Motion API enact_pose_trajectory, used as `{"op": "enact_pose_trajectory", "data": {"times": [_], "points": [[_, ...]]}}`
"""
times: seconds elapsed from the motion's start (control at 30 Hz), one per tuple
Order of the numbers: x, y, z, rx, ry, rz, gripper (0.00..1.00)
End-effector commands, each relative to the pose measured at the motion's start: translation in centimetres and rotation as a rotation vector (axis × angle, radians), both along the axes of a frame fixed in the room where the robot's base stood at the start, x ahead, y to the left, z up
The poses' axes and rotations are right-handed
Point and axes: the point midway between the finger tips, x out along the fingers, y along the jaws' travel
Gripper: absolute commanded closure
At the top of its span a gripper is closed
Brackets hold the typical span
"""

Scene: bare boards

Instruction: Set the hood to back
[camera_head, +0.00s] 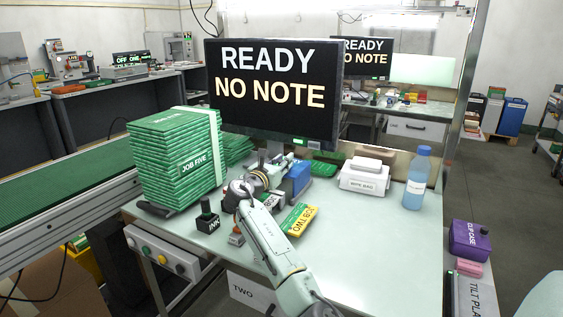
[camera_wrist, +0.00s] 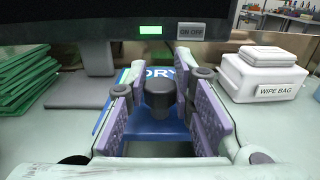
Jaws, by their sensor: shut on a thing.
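In the wrist view my gripper (camera_wrist: 165,100) has its two purple-padded fingers on either side of a dark, round-topped knob (camera_wrist: 158,88). The knob stands up from a blue thing (camera_wrist: 158,128) with a label reading "DRY". In the head view my gripper (camera_head: 268,182) reaches in below the monitor, and the blue thing (camera_head: 298,178) shows just right of it. The arm and gripper hide part of it there. No part labelled hood or back can be read.
A monitor (camera_head: 273,90) reading "READY NO NOTE" stands behind. Left is a tall stack of green boards (camera_head: 175,160); nearer are an ink bottle (camera_head: 207,216) and a yellow-green "JOB TWO" piece (camera_head: 300,218). Right are a wipe bag box (camera_head: 363,180) and water bottle (camera_head: 418,180). The front right bench is clear.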

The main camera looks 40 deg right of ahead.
Motion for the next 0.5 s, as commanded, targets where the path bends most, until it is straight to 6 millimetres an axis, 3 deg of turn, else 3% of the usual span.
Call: {"op": "enact_pose_trajectory", "data": {"times": [0.17,0.2,0.5], "points": [[0.03,-0.14,0.48,-0.006,-0.005,0.004,1.0],[0.03,-0.14,0.51,-0.007,-0.005,0.005,0.75],[0.03,-0.05,0.32,-0.004,-0.003,0.003,0.57]]}}
